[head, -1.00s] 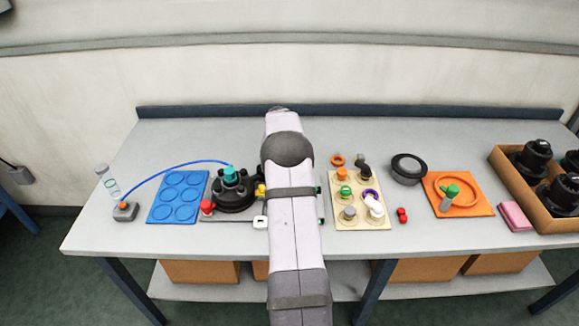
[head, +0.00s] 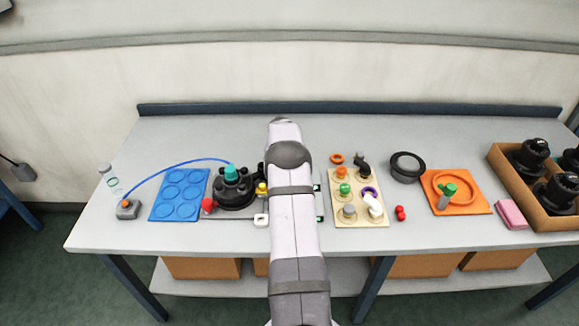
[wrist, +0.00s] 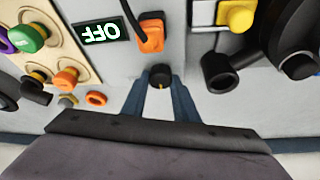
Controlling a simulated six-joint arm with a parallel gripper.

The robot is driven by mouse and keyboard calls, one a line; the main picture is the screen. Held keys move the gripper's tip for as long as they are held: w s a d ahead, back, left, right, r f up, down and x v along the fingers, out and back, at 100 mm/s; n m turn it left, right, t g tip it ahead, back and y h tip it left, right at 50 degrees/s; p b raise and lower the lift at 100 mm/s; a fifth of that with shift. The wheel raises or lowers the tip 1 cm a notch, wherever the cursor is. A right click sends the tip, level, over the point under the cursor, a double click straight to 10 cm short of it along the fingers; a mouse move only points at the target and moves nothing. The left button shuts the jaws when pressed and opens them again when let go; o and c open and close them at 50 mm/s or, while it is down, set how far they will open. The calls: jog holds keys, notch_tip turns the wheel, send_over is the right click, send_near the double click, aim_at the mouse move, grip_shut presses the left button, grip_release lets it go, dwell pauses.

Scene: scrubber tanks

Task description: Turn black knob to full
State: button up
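The black knob (wrist: 160,76) shows in the wrist view, with an orange mark on its lower side. My gripper (wrist: 159,80) has its two blue fingers apart, one on each side of the knob. The fingertips are close to the knob; I cannot tell whether they touch it. A small display (wrist: 100,33) beside the knob reads OFF, upside down in the picture. In the head view, my own arm hides the knob and the gripper.
An orange plug (wrist: 151,36) with a black cable is close to the knob. A yellow knob (wrist: 236,16) and black fittings (wrist: 220,72) lie to the right. A beige tray (head: 343,205) of coloured caps stands right of my arm, and a blue mat (head: 160,208) lies left.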

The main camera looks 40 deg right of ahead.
jog(key=shift+c, duration=1.3)
jog(key=shift+f+b, duration=0.15)
jog(key=shift+b, duration=0.45)
jog(key=m+b, duration=0.2)
jog(key=shift+w+f+g+b, duration=0.15)
jog(key=shift+g+b, duration=0.25)
jog(key=shift+m+g+b, duration=0.3)
jog(key=shift+m+b, duration=0.4)
jog(key=shift+m, duration=0.1)
jog(key=shift+r+m+g, duration=0.25)
jog(key=shift+m+g, duration=0.25)
jog(key=shift+m, duration=0.6)
